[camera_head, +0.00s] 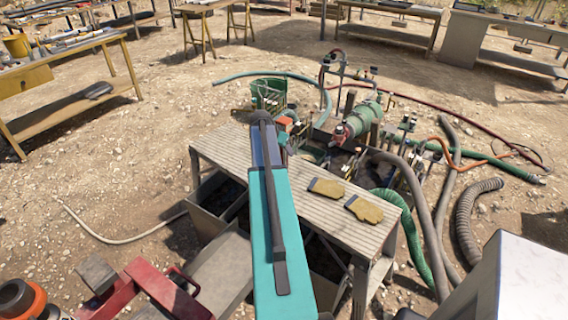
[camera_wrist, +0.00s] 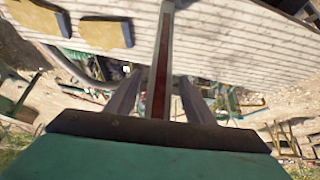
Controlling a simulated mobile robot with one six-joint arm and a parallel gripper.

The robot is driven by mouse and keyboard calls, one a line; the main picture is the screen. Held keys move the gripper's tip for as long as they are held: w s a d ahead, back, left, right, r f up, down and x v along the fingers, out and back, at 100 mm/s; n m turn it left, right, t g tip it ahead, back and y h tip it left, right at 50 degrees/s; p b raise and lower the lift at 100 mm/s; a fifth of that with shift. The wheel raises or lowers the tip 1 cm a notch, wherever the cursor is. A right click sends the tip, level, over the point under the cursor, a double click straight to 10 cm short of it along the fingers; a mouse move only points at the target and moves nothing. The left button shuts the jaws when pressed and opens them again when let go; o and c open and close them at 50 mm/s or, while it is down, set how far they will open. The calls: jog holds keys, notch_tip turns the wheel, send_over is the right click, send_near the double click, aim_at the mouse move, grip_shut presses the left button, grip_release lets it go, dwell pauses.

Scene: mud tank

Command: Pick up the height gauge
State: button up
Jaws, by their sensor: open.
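A long, narrow upright bar with a reddish-brown face and pale edges, which looks like the height gauge (camera_wrist: 162,60), shows in the middle of the wrist view. It runs from the slatted bench top down between the fingers of my gripper (camera_wrist: 159,77). The two grey fingers stand apart, one on each side of the bar, with visible gaps. My gripper is open and not closed on it. In the head view my teal arm reaches over the bench's far left part and hides the gauge and most of the gripper.
The slatted bench (camera_head: 230,158) carries two tan gloves, a left glove (camera_head: 326,187) and a right glove (camera_head: 364,209). Behind it stand a green pump (camera_head: 360,118), a green crate (camera_head: 268,93) and several hoses. A red metal frame (camera_head: 150,285) is at the lower left.

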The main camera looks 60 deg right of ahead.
dwell(0.6)
grip_shut()
dwell(1.2)
